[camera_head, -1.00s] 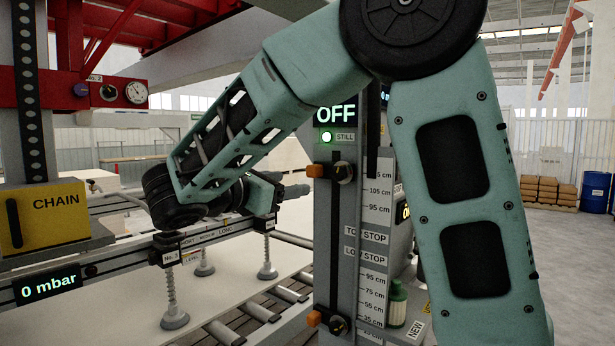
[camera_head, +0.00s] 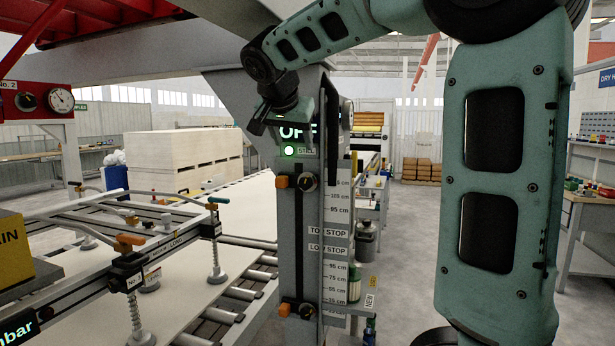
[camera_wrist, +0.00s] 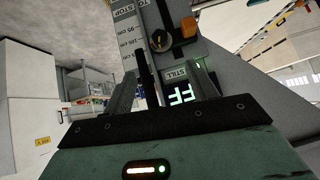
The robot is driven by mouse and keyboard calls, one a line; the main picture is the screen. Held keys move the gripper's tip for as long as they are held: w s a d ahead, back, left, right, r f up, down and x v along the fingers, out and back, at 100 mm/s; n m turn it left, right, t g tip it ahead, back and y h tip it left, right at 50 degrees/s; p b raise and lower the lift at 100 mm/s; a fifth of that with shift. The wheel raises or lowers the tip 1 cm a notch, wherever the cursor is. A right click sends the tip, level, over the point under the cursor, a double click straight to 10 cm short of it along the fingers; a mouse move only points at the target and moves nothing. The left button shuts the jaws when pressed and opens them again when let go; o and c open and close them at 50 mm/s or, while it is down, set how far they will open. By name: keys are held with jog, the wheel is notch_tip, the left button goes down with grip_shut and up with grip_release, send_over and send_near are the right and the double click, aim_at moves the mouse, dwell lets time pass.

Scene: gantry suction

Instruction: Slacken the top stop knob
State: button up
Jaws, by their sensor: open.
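The top stop knob (camera_head: 307,181) is a dark round knob with a brass-coloured part, on the upper slot of the grey column. An orange block (camera_head: 281,181) sits at its left. In the wrist view the knob (camera_wrist: 161,40) shows beyond the fingertips, with the orange block (camera_wrist: 188,27) beside it. My gripper (camera_head: 272,128) is in front of the column at the OFF display, above the knob and apart from it. The gripper partly covers the OFF display (camera_head: 295,132).
A lower stop knob (camera_head: 306,310) with its own orange block sits near the column's foot. The cm scale (camera_head: 338,210) runs along the column. A suction frame (camera_head: 150,250) with cups stands at left over a pale sheet. Open floor lies at right.

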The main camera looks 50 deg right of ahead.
aim_at(305, 181)
jog(key=p+x, duration=0.5)
jog(key=x, duration=1.2)
jog(key=shift+w+d+p, duration=0.1)
jog(key=shift+d+p, duration=0.2)
jog(key=shift+p, duration=0.1)
jog(key=c, duration=1)
